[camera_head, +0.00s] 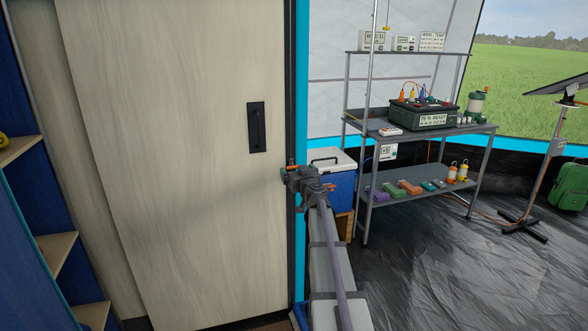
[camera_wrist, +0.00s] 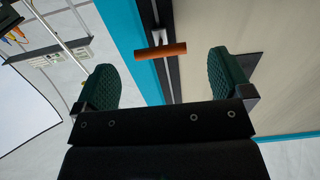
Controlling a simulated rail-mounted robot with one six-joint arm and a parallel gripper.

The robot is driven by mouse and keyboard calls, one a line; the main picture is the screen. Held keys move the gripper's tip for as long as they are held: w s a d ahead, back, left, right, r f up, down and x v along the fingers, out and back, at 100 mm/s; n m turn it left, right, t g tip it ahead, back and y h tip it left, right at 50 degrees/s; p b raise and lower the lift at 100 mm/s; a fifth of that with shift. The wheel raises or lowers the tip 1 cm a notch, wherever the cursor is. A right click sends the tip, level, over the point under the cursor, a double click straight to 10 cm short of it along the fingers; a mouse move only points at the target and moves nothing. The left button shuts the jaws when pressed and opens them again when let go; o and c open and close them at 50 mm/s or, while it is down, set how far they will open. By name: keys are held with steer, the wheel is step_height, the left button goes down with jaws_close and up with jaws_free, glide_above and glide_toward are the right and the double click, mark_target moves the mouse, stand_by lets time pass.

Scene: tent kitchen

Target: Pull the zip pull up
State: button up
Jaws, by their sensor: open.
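The zip pull (camera_wrist: 160,50) is a short orange bar in the wrist view, lying across the dark zip track (camera_wrist: 169,75) beside a bright blue border. My gripper (camera_wrist: 162,68) is open, with its two green textured fingers apart. The pull appears in the gap near the fingertips, and space shows on both sides of it. I cannot tell whether it lies between the fingers or just beyond them. In the head view my gripper (camera_head: 290,176) is at the dark edge of the door, partly hidden by my own wrist.
A pale wooden sliding door (camera_head: 185,200) with a black handle (camera_head: 256,127) stands left of my gripper. A blue cool box (camera_head: 333,178) and a metal shelf rack (camera_head: 430,135) stand to the right. Dark floor sheeting (camera_head: 450,270) is clear in front.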

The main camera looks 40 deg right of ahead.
mark_target(294, 167)
steer(key=x, duration=0.4)
steer(key=shift+w, duration=0.15)
steer(key=shift+c, duration=0.5)
steer(key=c, duration=1.2)
steer(key=shift+r, duration=0.15)
